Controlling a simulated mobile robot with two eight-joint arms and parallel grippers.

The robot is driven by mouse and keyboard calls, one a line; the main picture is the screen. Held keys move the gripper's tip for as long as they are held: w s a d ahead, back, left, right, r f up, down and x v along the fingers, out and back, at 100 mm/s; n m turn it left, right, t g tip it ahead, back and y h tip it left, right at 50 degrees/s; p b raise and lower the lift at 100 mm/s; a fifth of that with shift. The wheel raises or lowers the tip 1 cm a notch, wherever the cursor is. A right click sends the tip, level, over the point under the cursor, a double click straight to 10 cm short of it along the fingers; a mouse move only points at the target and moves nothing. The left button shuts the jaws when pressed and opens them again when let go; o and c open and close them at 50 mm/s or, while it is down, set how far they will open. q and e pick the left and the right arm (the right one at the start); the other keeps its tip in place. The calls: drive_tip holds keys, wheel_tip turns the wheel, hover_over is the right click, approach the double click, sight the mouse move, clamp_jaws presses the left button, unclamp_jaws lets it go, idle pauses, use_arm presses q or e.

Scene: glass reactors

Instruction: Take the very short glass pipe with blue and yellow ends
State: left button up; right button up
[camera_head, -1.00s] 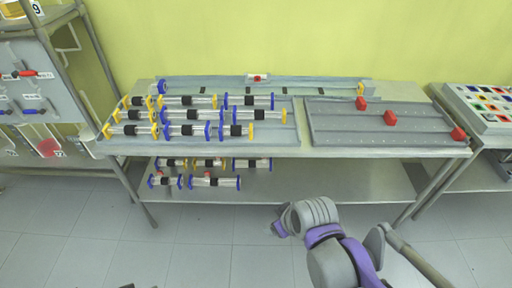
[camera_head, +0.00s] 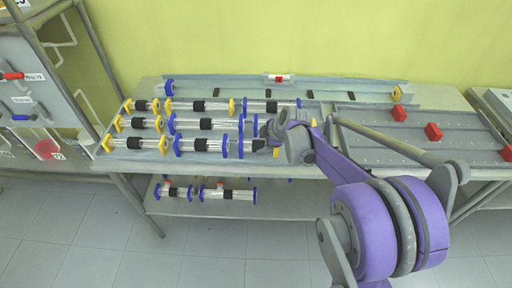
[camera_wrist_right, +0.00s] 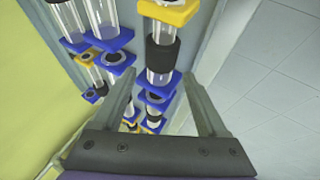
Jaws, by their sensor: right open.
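The very short glass pipe (camera_head: 258,145) lies at the right end of the front row on the table, partly hidden by my right gripper (camera_head: 264,137). Its blue end (camera_head: 241,148) faces left, towards a longer blue-ended pipe. In the right wrist view the pipe (camera_wrist_right: 162,50) shows its yellow end (camera_wrist_right: 168,11) at the top, a black middle band and its blue end (camera_wrist_right: 158,79) below. My right gripper (camera_wrist_right: 160,85) is open, with its fingers appearing on either side of the blue end. I see no contact. My left gripper is out of view.
Several longer pipes (camera_head: 204,145) lie in close rows to the left and behind. A long rail with a small red-marked piece (camera_head: 279,78) runs along the back. Red blocks (camera_head: 433,131) sit on the grey board at the right. More pipes (camera_head: 230,194) lie on the lower shelf.

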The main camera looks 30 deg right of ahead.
sight(258, 144)
drive_tip(key=x, duration=0.5)
drive_tip(key=shift+d+f, duration=0.2)
drive_tip(key=shift+f, duration=0.2)
clamp_jaws()
